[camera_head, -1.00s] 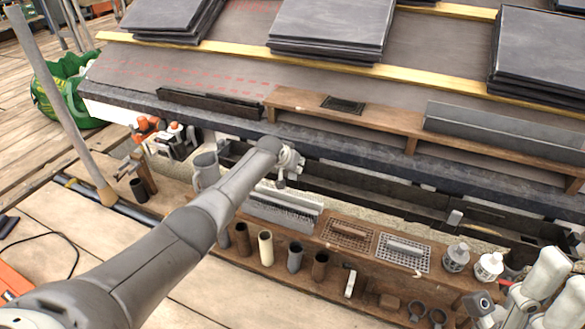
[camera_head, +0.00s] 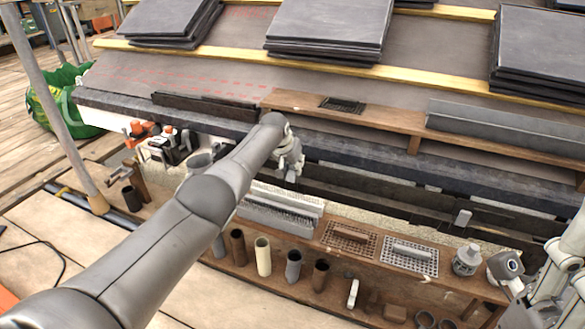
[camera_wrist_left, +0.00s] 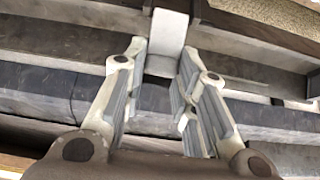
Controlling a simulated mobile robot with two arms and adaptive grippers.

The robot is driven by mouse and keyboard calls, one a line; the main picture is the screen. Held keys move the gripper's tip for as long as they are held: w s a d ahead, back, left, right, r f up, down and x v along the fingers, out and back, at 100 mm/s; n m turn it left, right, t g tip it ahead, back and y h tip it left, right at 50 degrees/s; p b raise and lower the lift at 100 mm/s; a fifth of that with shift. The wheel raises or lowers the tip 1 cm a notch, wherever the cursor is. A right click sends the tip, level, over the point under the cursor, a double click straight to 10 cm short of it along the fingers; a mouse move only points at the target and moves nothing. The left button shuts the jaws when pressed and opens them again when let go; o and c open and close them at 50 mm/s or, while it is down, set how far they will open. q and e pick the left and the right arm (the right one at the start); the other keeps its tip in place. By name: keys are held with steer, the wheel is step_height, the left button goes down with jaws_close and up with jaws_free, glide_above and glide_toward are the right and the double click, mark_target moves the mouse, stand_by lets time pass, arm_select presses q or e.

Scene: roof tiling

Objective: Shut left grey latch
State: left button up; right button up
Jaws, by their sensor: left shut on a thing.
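The left grey latch (camera_wrist_left: 168,30) is a pale block that shows at the top middle of the left wrist view, on the edge of a dark gutter. My left gripper (camera_wrist_left: 160,62) reaches it with one finger on each side, shut on it. In the head view my left gripper (camera_head: 289,170) hangs over the gutter below the eaves, and my own wrist hides most of the latch there.
A wooden shelf in front holds brown and grey pipe pieces (camera_head: 263,256), a white brush strip (camera_head: 280,205), grates (camera_head: 408,256) and a grey pot (camera_head: 466,260). A long wooden board (camera_head: 370,117) lies along the eaves. Slate stacks (camera_head: 330,30) rest on the roof.

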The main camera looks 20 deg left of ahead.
stand_by(0.4)
arm_select(q)
steer(key=o, duration=1)
steer(key=shift+r, duration=0.1)
steer(key=shift+s+r, duration=0.3)
steer(key=shift+r, duration=0.25)
steer(key=shift+v, duration=5.25)
steer(key=shift+d+f, duration=0.1)
